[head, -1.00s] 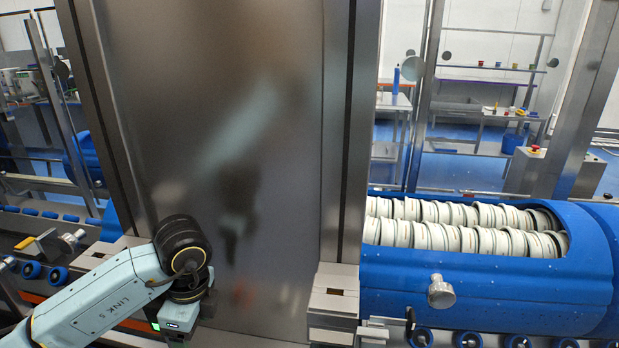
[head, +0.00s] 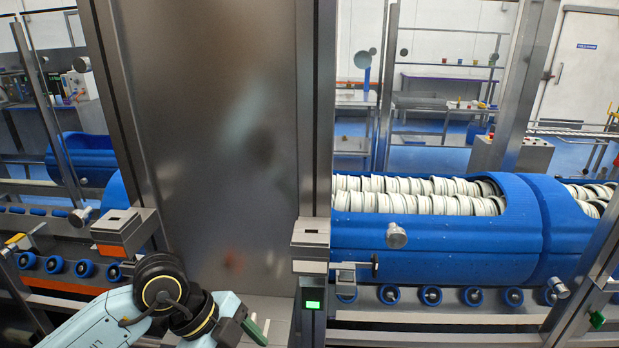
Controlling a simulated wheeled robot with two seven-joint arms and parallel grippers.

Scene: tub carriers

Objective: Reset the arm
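My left arm comes in from the lower left of the head view, pale blue with black and gold joint rings. Its wrist end (head: 245,328) is low in the frame, in front of the steel panel. A dark green piece shows at its tip, but I cannot make out the fingers or whether they are open. Nothing clearly held shows there. My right gripper is not in view.
A tall steel panel (head: 215,130) stands in front of me. Blue tubs of white-rimmed round pieces (head: 430,235) lie on a roller conveyor (head: 430,296) at right. Another blue tub (head: 85,160) is at left. A steel bracket (head: 312,232) juts out by the panel.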

